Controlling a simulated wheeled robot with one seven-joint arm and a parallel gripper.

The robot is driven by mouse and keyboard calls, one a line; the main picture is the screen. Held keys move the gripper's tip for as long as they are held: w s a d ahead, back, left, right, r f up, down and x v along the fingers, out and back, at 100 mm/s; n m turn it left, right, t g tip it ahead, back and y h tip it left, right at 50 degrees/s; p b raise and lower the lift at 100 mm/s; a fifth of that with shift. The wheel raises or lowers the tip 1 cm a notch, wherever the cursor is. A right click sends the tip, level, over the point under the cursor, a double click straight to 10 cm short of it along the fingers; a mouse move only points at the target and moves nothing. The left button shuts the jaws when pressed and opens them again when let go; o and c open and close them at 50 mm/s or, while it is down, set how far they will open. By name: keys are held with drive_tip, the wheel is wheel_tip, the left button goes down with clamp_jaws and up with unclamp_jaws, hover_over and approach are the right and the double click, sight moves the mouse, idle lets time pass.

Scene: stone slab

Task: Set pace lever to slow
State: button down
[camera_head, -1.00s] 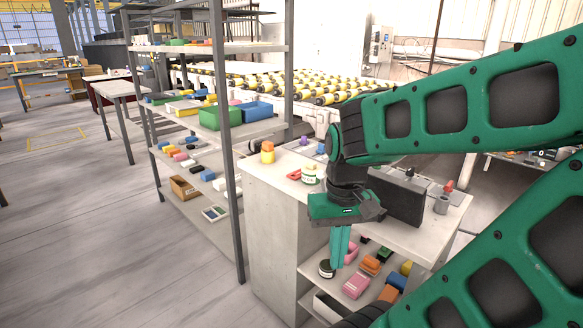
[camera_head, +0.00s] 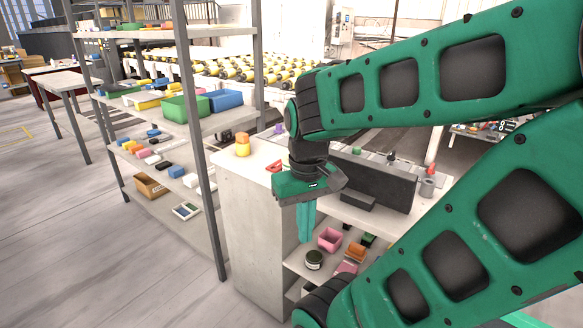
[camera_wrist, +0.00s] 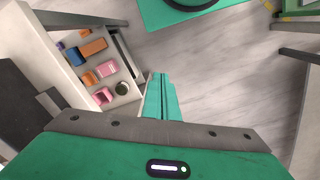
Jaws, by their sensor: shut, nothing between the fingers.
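My gripper (camera_head: 306,222) hangs with teal fingers pointing down at the front edge of the pale counter (camera_head: 247,180), above the open shelf. The fingers are closed together and hold nothing; the wrist view shows them from above (camera_wrist: 158,92). A dark upright panel (camera_head: 385,185) stands on the counter behind and right of my gripper, with a low dark block (camera_head: 356,201) before it. A small red upright piece (camera_head: 430,170) shows near a grey cylinder (camera_head: 427,188) at the counter's right. I cannot tell which thing is the pace lever; no lever marking is readable.
The shelf under the counter holds a dark round jar (camera_head: 314,260), a pink bin (camera_head: 330,239) and several blocks. A tall rack (camera_head: 200,150) stands left of the counter. Open floor (camera_head: 90,240) lies at left. A yellow-roller conveyor (camera_head: 265,73) runs behind.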

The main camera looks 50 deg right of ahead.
drive_tip(key=w+d+r+n+h, duration=0.3)
drive_tip(key=w+d+n, duration=0.2)
drive_tip(key=w+n, duration=0.4)
drive_tip(key=w+d+r+n+h, duration=0.3)
drive_tip(key=w+d+n, duration=0.3)
drive_tip(key=w+n, duration=0.4)
drive_tip(key=shift+w+d+r+n, duration=0.15)
drive_tip(key=shift+w+r+n, duration=0.2)
drive_tip(key=shift+n, duration=2.25)
drive_tip(key=shift+s, duration=0.1)
drive_tip(key=shift+w+d+f, duration=0.1)
drive_tip(key=shift+d+f, duration=1.1)
drive_tip(key=shift+d, duration=0.3)
drive_tip(key=shift+w+d+f, duration=0.15)
drive_tip(key=shift+d+f, duration=1.05)
drive_tip(key=shift+d, duration=0.35)
drive_tip(key=shift+w+d+f, duration=0.1)
drive_tip(key=shift+d+f, duration=1.1)
drive_tip(key=shift+d, duration=0.3)
drive_tip(key=shift+r, duration=0.1)
